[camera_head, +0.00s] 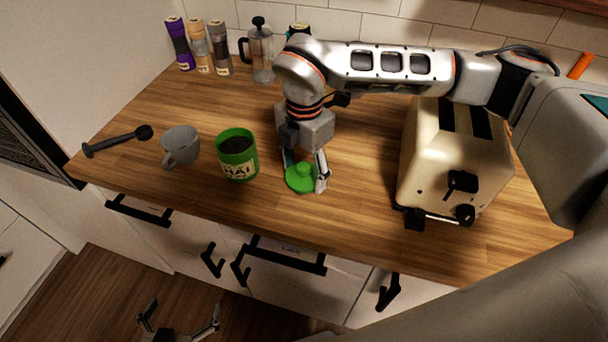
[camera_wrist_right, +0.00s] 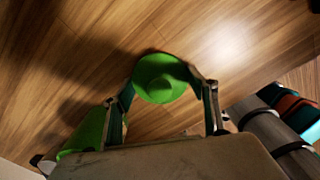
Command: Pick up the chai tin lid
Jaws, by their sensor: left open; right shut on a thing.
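The green chai tin lid (camera_head: 300,178) is at the wooden counter's surface, to the right of the open green chai tin (camera_head: 237,160). My right gripper (camera_head: 306,176) points down over the lid and is shut on it. In the right wrist view the lid (camera_wrist_right: 160,78) with its round knob sits between the two fingers (camera_wrist_right: 166,92). Whether the lid touches the counter or is slightly above it, I cannot tell. My left gripper (camera_head: 180,325) is open and empty, low in front of the drawers.
A cream toaster (camera_head: 452,165) stands on the right. Several grinders (camera_head: 200,47) and a French press (camera_head: 261,52) stand at the back. Drawers with black handles (camera_head: 285,255) are below the counter edge.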

